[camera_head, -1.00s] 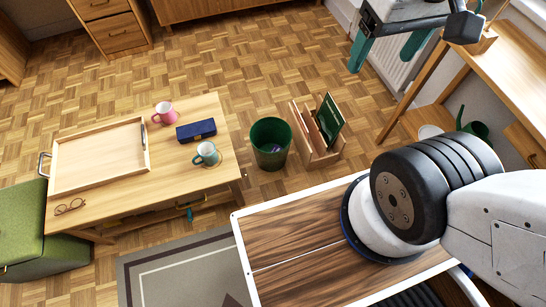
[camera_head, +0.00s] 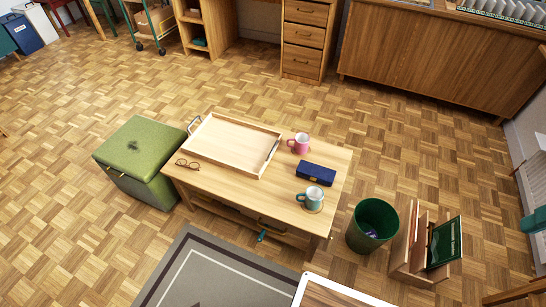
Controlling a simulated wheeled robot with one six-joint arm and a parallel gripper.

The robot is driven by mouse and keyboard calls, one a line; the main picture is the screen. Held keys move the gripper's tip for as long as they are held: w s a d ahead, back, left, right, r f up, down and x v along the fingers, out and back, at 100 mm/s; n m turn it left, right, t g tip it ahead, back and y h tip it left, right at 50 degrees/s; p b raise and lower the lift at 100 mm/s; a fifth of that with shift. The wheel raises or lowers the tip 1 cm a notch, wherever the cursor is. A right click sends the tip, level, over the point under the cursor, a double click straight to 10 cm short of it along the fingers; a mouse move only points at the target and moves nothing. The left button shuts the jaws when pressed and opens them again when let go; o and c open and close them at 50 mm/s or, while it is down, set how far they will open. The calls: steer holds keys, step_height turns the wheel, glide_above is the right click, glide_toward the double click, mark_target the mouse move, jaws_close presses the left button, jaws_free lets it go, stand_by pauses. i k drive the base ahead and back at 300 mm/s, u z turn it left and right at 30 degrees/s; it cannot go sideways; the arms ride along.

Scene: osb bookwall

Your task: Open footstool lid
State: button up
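A green footstool (camera_head: 138,165) stands left of the low wooden table. Its padded green lid (camera_head: 148,142) is closed, with a dark patch near its middle and a small light tab at its front left edge. The footstool's right side is close to the table. My gripper is out of view. Only a corner of my own base top shows at the bottom edge.
The low table (camera_head: 232,197) carries a wooden tray (camera_head: 215,170), glasses (camera_head: 188,164), a pink mug (camera_head: 299,143), a blue case (camera_head: 315,173) and a teal mug (camera_head: 311,198). A green bin (camera_head: 372,226) and a wooden rack (camera_head: 408,252) stand right. Floor left of the footstool is clear.

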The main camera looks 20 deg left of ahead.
mark_target(139, 148)
steer(key=u, duration=2.75)
steer(key=i, duration=2.3)
steer(key=z, duration=0.4)
